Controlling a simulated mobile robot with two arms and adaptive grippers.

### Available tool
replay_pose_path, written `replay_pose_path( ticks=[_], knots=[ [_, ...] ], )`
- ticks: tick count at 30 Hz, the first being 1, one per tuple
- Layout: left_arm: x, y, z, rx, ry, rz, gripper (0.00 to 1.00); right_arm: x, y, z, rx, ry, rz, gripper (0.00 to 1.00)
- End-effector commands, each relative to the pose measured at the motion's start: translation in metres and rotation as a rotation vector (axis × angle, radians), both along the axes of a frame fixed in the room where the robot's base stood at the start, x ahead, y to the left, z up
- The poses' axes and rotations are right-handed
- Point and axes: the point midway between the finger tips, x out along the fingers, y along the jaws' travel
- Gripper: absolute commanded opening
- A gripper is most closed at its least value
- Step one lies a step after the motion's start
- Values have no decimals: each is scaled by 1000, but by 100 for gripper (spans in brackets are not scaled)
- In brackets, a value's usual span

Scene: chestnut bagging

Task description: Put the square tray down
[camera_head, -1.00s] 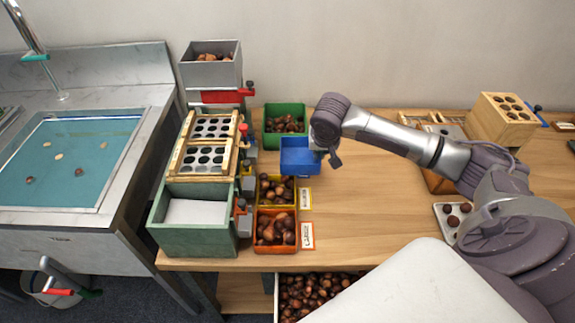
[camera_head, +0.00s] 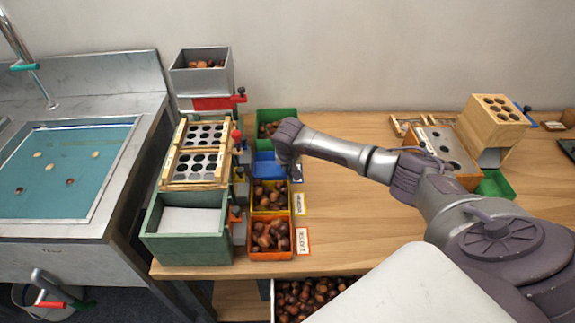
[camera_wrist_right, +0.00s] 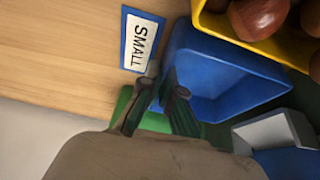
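The square tray is the empty blue tray (camera_head: 264,158), sitting in the row between the green tray (camera_head: 277,115) and the yellow tray (camera_head: 270,209). My right gripper (camera_head: 289,172) is at its right side, with the fingertips mostly hidden in the head view. In the right wrist view the two dark fingers (camera_wrist_right: 163,90) stand on either side of the blue tray's wall, a little apart at the tips. I cannot tell whether they press on the wall. The blue tray (camera_wrist_right: 262,92) looks level, beside the SMALL label (camera_wrist_right: 141,40). My left gripper is out of view.
An orange tray (camera_head: 270,254) of chestnuts stands in front of the yellow one. The wooden sieve frame (camera_head: 197,155) and green box (camera_head: 189,250) are to the left. The bench top (camera_head: 345,220) is clear right of the trays. A wooden block with holes (camera_head: 495,120) stands far right.

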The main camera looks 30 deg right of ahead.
Motion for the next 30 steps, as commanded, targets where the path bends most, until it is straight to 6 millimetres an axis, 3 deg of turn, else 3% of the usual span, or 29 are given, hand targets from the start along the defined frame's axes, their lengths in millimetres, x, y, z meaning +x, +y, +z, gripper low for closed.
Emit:
replay_pose_path(
  ticks=[7,13,23,30],
  knots=[
    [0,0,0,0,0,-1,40,0,0,-3,1,1,-1,0],
    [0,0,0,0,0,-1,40,0,0,-2,0,0,-1,31],
    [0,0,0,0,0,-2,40,0,0,1,0,-1,0,31],
    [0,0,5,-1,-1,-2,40,-12,7,36,1,-3,2,31]
  ],
)
